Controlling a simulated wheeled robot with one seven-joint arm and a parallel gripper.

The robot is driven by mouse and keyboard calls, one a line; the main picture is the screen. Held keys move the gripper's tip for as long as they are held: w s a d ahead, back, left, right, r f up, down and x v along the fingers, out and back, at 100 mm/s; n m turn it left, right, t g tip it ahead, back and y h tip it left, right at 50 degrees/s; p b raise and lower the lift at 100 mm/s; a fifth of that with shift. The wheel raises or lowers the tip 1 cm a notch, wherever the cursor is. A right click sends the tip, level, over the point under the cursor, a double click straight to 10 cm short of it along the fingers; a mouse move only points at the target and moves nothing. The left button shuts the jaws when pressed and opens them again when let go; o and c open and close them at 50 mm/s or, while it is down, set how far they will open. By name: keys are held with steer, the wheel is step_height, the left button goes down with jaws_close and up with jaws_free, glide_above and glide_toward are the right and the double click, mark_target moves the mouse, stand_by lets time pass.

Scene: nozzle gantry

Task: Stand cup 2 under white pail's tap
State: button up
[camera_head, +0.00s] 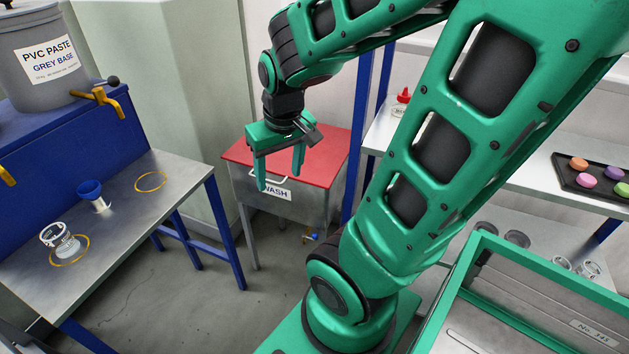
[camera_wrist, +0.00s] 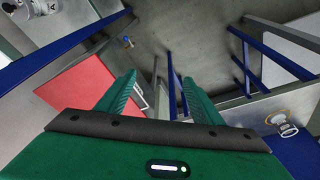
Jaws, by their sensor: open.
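My gripper (camera_head: 280,183) is open and empty, hanging pointed down in front of the red-topped wash cabinet. Its two fingers also show apart in the wrist view (camera_wrist: 161,90). On the metal bench at left, a clear cup (camera_head: 66,244) with a pale lower part stands at a yellow ring (camera_head: 71,262); a clear cup at a ring also shows in the wrist view (camera_wrist: 288,130). Several clear cups (camera_head: 516,239) stand on the lower right shelf. No number is readable on any cup, so I cannot tell which is cup 2. No white pail is identifiable.
A grey pail (camera_head: 35,62) marked grey base has a yellow tap (camera_head: 104,97) above an empty yellow ring (camera_head: 151,181). The wash cabinet (camera_head: 315,150) stands behind my gripper. A dark tray (camera_head: 575,187) holds coloured discs.

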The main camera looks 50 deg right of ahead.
steer(key=s+r+m+g+y, duration=0.1)
steer(key=s+r+m+g, duration=0.1)
steer(key=s, duration=0.9)
steer(key=shift+d+r+m, duration=0.25)
steer(key=shift+r+m, duration=0.1)
steer(key=shift+m, duration=0.05)
steer(key=shift+w+f, duration=0.25)
steer(key=shift+w, duration=0.45)
